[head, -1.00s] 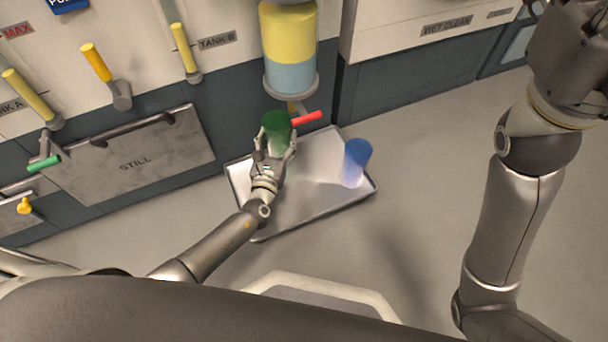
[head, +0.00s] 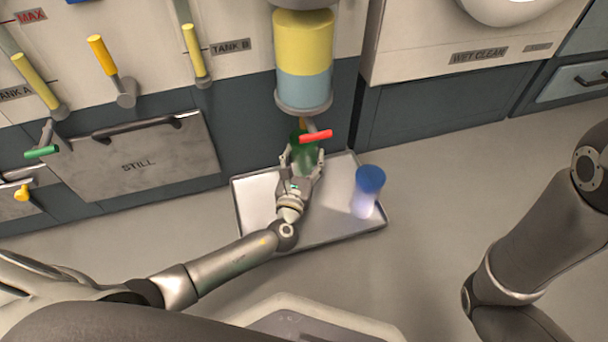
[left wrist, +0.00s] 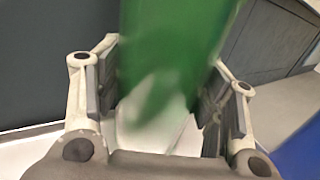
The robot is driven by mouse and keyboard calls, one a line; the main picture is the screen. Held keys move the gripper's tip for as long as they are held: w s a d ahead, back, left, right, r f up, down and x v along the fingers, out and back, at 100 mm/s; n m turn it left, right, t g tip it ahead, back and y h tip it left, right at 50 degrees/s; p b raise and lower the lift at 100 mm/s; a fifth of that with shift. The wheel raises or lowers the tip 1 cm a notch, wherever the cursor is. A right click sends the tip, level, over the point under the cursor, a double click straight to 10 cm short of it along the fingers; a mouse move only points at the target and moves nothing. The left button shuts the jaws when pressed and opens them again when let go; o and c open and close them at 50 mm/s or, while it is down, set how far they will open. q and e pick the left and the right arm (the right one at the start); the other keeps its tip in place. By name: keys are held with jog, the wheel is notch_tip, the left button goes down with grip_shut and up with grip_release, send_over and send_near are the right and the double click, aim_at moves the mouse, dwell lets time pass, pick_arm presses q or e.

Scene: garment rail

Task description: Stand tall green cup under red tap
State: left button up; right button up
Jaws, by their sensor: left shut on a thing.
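The tall green cup (head: 303,163) is upright between the fingers of my left gripper (head: 303,158), which is shut on it. It also fills the upper middle of the left wrist view (left wrist: 172,45), blurred. The red tap (head: 315,136) is below the yellow-and-blue tank, and its red handle overlaps the cup's upper part in the head view. The cup is at the tray's back edge; I cannot tell whether its base touches the tray. My right gripper is out of view.
A metal tray (head: 258,213) lies on the floor below the tank (head: 303,62). A blue-topped cup (head: 368,188) stands on its right side. The cabinet front with a STILL panel (head: 140,165) is behind. The floor to the right is clear.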

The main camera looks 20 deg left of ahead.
aim_at(304, 169)
pick_arm(q)
jog(key=shift+f+b, duration=1.45)
jog(key=shift+f, duration=0.6)
jog(key=shift+f, duration=0.2)
jog(key=o, duration=1)
jog(key=shift+o, duration=0.2)
